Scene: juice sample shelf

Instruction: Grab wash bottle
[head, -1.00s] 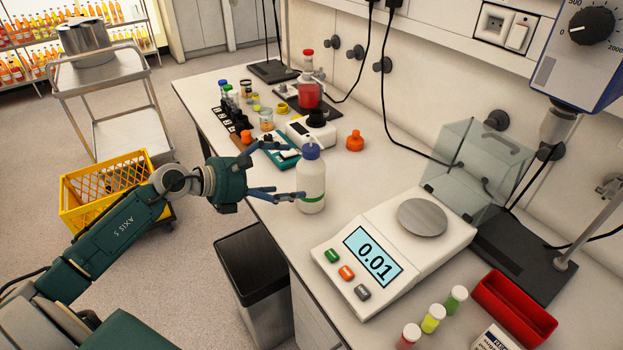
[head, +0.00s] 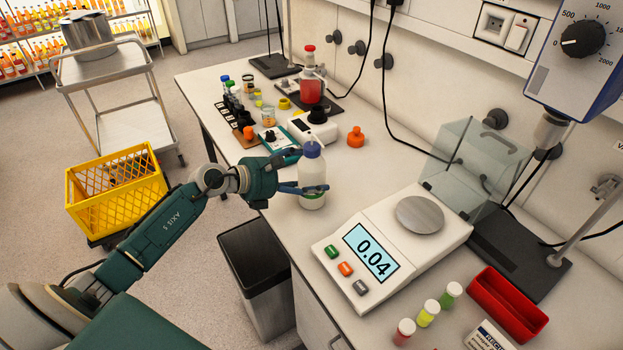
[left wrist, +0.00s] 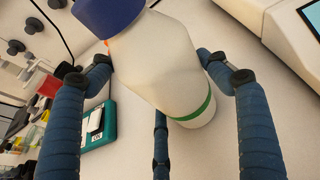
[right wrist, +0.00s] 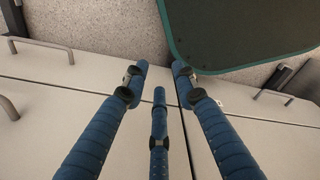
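The wash bottle (head: 313,177) is white with a blue cap, a thin spout and a green band, and stands upright near the bench's front edge. My left gripper (head: 308,170) reaches it from the left with its fingers either side of the body. In the left wrist view the bottle (left wrist: 155,65) fills the space between the spread fingers (left wrist: 153,62); they are close to its sides, but a firm grip cannot be made out. My right gripper (right wrist: 160,66) is open and empty, above the cabinet fronts; it is not in the head view.
The balance (head: 395,245) stands right of the bottle, with sample vials (head: 428,313) and a red tray (head: 507,303) in front. A white stirrer (head: 312,130) and orange-capped flask (head: 356,138) are behind. A bin (head: 255,265) stands below the bench edge.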

